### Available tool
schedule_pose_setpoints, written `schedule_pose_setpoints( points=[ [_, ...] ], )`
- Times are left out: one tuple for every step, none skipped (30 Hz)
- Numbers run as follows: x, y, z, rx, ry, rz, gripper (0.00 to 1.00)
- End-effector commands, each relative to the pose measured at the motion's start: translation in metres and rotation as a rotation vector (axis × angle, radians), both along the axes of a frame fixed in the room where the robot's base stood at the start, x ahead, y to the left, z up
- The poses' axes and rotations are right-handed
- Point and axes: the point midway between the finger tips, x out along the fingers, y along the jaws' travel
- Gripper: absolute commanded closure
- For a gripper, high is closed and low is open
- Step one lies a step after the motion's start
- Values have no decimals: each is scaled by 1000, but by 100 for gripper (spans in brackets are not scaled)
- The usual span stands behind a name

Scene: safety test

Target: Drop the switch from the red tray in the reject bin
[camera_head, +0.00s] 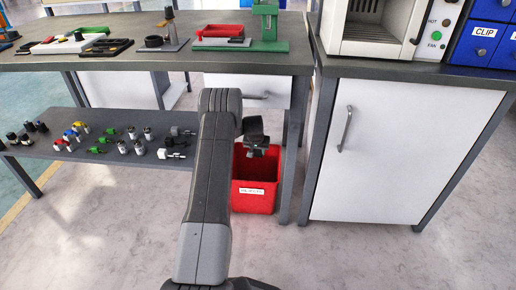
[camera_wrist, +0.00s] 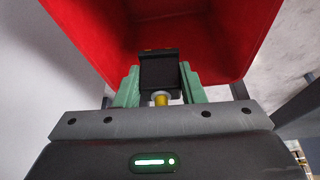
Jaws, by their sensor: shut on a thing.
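My gripper (camera_wrist: 160,82) is shut on the switch (camera_wrist: 160,69), a black block with a yellow part below it, between two green fingers in the wrist view. Behind it the red reject bin (camera_wrist: 215,30) fills much of the view, its inside showing. In the head view my gripper (camera_head: 257,149) is over the bin's opening. The red bin (camera_head: 254,200), with a white label, stands on the floor beneath the bench. The switch is too dark and small to pick out there. The red tray (camera_head: 223,27) sits on the bench top; it looks empty of any switch.
The dark bench (camera_head: 130,58) carries tools, trays and a green press (camera_head: 265,30). A low shelf (camera_head: 95,148) at left holds several small parts. A white cabinet (camera_head: 400,150) stands right of the bin. The front floor is clear.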

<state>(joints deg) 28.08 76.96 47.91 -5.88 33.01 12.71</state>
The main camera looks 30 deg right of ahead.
Motion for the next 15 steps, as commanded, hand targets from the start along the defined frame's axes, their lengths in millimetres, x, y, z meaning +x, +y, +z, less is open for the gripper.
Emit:
schedule_pose_setpoints(
  points=[
    [0,0,-9,1,1,0,87],
    [0,0,-13,1,1,0,87],
    [0,0,-17,0,0,0,87],
    [0,0,-21,0,0,0,87],
    [0,0,-24,0,0,0,87],
    [0,0,-29,0,0,0,87],
    [0,0,-32,0,0,0,87],
    [0,0,-35,0,0,0,87],
    [0,0,-38,0,0,0,87],
    [0,0,-40,0,0,0,87],
    [0,0,-41,0,0,0,87],
    [0,0,-42,-1,-1,0,87],
    [0,0,-42,-1,-1,0,87],
    [0,0,-43,-1,-1,0,87],
    [0,0,-43,-1,-1,0,87]
  ],
)
